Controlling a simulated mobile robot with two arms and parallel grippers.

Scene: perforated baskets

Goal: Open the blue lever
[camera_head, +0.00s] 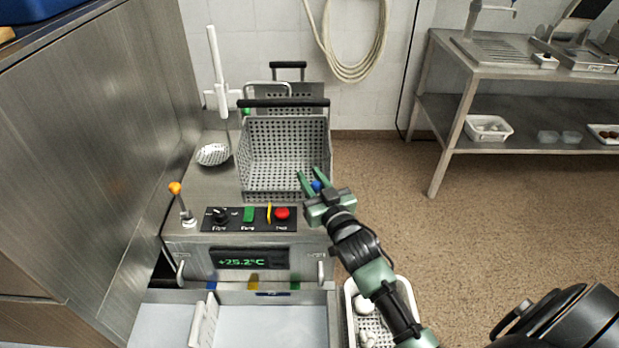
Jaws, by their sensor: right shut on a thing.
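The blue lever's round knob (316,186) shows at the front right corner of the machine, beside the perforated basket (284,142). My right gripper (311,176) has its green fingers on either side of the knob and is shut on it. The lever's stem is hidden by the gripper. An orange-knobbed lever (175,188) stands at the machine's left side. My left gripper is not in view.
The control panel (250,218) has a dial, a green switch, a yellow lever and a red button. A temperature display (249,259) sits below. A white basket (351,300) stands beneath my right arm. A steel table (456,120) stands at right; floor between is clear.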

